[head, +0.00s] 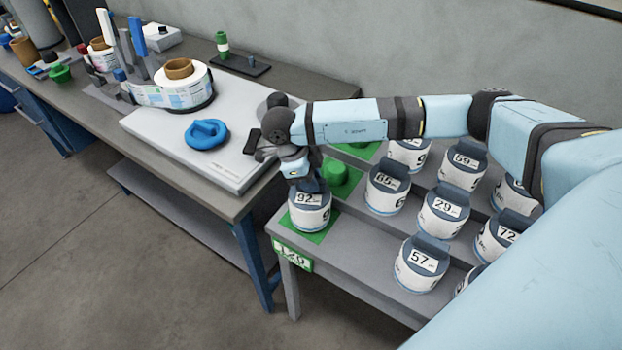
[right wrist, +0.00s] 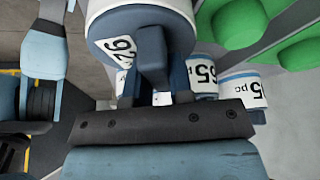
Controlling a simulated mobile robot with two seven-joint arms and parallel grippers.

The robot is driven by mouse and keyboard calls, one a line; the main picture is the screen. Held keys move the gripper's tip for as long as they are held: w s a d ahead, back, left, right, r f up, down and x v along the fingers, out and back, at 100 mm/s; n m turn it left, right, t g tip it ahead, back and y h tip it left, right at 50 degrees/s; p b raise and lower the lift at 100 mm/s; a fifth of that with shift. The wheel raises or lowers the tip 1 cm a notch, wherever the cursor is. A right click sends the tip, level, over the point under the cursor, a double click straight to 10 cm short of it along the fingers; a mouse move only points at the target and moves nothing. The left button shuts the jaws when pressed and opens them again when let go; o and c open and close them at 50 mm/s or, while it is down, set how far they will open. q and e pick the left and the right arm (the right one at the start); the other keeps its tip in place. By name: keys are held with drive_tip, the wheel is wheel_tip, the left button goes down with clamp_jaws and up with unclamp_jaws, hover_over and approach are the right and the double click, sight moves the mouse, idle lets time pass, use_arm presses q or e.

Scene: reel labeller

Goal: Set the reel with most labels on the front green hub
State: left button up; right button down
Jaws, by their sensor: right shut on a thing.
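A reel marked 92 (head: 309,210) is upright over the front green square (head: 327,235) at the left end of the grey stepped rack. It hides whatever hub is beneath it, and I cannot tell whether it touches the square. My right gripper (head: 302,172) reaches down to its top and is shut on its dark blue grip tab. The reel also shows in the right wrist view (right wrist: 110,28). A bare green hub (head: 338,175) stands just behind it. Other reels on the rack read 65 (head: 386,188), 59 (head: 462,165), 29 (head: 443,212), 72 (head: 497,237) and 57 (head: 419,264). My left gripper is not in view.
A green sign (head: 292,254) hangs on the rack's front edge, apparently reading 120. Reels crowd the rack's right side.

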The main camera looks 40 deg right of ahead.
drive_tip(key=shift+f+b, duration=0.35)
drive_tip(key=shift+f, duration=0.2)
drive_tip(key=c, duration=1.3)
unclamp_jaws()
drive_tip(key=p+v, duration=0.4)
drive_tip(key=v, duration=0.7)
drive_tip(key=shift+p, duration=0.3)
